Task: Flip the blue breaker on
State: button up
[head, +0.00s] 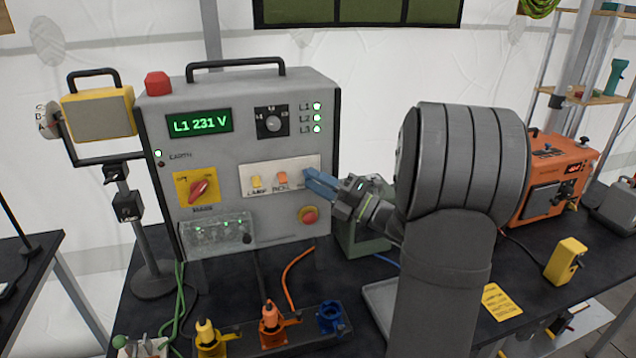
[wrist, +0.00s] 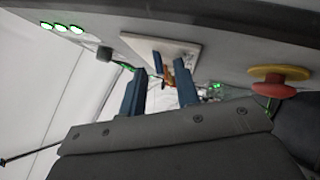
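The breaker plate (head: 262,181) is on the front of the grey power panel (head: 240,140). It carries a yellow breaker (head: 256,182) and an orange breaker (head: 282,178). Contact cannot be told.
A red mushroom button (head: 308,215) sits just below my gripper; it is close in the wrist view too (wrist: 278,83). A red rotary switch (head: 199,191) is at lower left on the panel. Coloured sockets (head: 270,320) stand in front. An orange generator (head: 555,180) is at right.

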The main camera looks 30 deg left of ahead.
grip_shut()
jog(key=shift+r, duration=0.1)
jog(key=shift+r+m+h, duration=0.5)
jog(key=shift+m+h, duration=0.65)
jog(key=shift+m, duration=0.05)
jog(key=shift+r+m+h, duration=0.5)
jog(key=shift+m+h, duration=0.6)
jog(key=shift+m, duration=0.1)
jog(key=shift+r+m+h, duration=0.5)
jog(key=shift+m+h, duration=0.65)
jog(key=shift+m, duration=0.05)
grip_release()
